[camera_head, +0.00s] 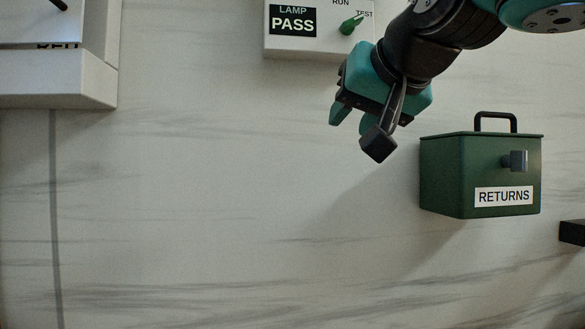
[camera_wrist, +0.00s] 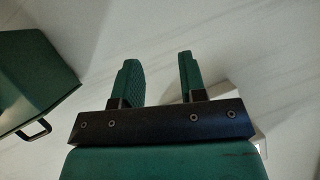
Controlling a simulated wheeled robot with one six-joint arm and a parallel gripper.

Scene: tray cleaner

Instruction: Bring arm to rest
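My gripper (camera_head: 350,120) hangs above the pale marbled surface, to the left of the green box in the head view. In the wrist view its two green fingers (camera_wrist: 161,82) stand apart with a clear gap between them. Nothing shows between them. My arm comes in from the top right of the head view, folded back over the area.
A green box (camera_head: 438,176) labelled RETURNS, with a top handle, stands at right; it also shows in the wrist view (camera_wrist: 40,85). A white panel (camera_head: 340,47) reads LAMP PASS. A white unit (camera_head: 60,80) is at upper left. The lower middle is clear.

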